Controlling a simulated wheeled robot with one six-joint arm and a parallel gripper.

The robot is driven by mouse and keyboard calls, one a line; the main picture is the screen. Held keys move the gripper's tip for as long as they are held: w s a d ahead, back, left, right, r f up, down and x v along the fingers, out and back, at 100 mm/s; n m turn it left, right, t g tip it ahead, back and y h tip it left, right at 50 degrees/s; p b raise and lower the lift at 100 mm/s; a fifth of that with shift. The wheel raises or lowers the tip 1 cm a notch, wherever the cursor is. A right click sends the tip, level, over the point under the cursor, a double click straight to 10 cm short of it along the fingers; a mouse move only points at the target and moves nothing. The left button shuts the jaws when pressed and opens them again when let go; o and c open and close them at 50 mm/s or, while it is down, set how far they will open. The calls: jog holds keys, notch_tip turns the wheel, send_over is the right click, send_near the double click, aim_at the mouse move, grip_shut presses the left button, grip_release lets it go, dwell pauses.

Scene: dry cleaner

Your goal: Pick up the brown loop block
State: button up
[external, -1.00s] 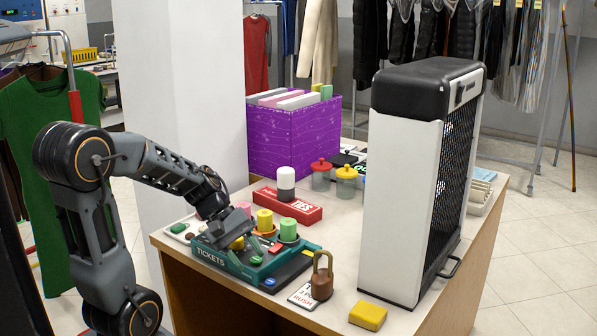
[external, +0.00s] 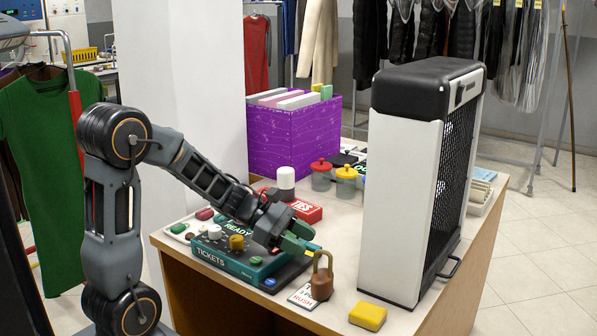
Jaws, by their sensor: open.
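The brown loop block (external: 321,287) stands upright near the front edge of the counter, a squat brown body with a loop on top. It stands at the right end of a small white card (external: 303,296) with red lettering. My gripper (external: 308,246) is open, just above and to the left of the loop, reaching in from the left over the right part of the green TICKETS box. It appears close to the loop; I cannot tell whether it touches. Nothing is seen held in it, though the fingertips are small and partly overlap coloured things behind.
The TICKETS box (external: 238,262) carries several coloured knobs. A yellow block (external: 367,316) lies right of the brown block. A tall white and black machine (external: 407,200) stands behind on the right. A red TIES box (external: 306,211) and a purple bin (external: 290,140) are further back.

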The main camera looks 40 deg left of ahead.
aim_at(322, 251)
jog(key=shift+x, duration=2.8)
jog(key=shift+f, duration=0.1)
jog(key=shift+s+a, duration=0.1)
grip_shut()
